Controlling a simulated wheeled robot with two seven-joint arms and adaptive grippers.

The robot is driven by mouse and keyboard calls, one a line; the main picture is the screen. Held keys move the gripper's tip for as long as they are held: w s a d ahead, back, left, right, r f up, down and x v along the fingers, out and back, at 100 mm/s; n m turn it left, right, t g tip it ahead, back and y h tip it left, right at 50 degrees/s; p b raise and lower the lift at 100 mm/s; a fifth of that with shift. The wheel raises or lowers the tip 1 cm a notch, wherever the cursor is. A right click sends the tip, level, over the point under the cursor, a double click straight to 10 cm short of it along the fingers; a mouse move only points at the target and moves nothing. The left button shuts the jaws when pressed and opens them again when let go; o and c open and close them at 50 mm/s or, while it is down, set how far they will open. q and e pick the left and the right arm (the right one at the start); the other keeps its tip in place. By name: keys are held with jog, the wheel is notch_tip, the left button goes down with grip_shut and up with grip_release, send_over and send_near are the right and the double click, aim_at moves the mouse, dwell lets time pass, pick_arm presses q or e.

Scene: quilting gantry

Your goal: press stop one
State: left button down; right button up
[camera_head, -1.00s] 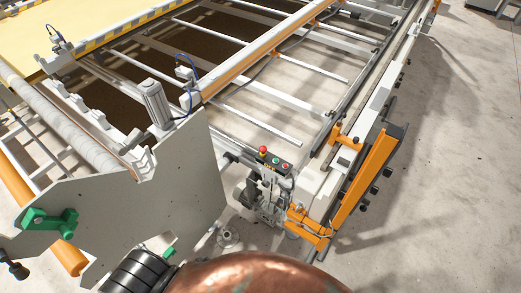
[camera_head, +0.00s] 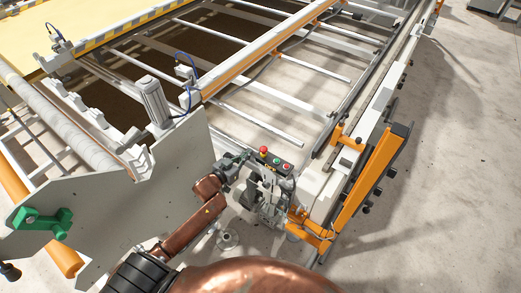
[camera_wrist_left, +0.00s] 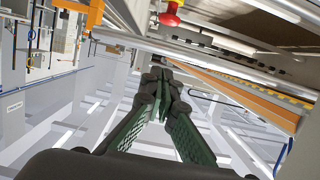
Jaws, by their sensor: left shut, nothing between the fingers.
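A small dark control box (camera_head: 274,160) sits on the near corner of the gantry frame. On it are a red mushroom stop button (camera_head: 263,150), a green button and a smaller red button (camera_head: 286,167). My left gripper (camera_head: 243,157) is shut and empty just to the left of the box. I see no contact with the mushroom button. In the left wrist view the dark green fingers (camera_wrist_left: 165,78) point forward with their tips together, and a red mushroom button (camera_wrist_left: 169,15) shows above them near the top edge. My right gripper is not in view.
A large grey side plate (camera_head: 150,190) stands left of the box, close to my left arm. An orange bracket (camera_head: 372,180) stands to the right. Rails and rollers run behind the box. The concrete floor (camera_head: 450,180) at right is clear.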

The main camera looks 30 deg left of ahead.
pick_arm(q)
jog(key=b, duration=0.1)
send_over(262, 151)
notch_tip(262, 151, down, 3)
jog(key=shift+s+a+f, duration=0.1)
jog(key=shift+s+f, duration=0.15)
jog(key=shift+f, duration=0.4)
jog(key=shift+s+a+f, duration=0.1)
jog(key=shift+s+f, duration=0.1)
jog(key=shift+f, duration=0.4)
jog(key=shift+f+b, duration=0.3)
jog(key=shift+f, duration=0.25)
notch_tip(262, 151, down, 2)
jog(key=shift+f, duration=0.1)
jog(key=shift+s, duration=0.1)
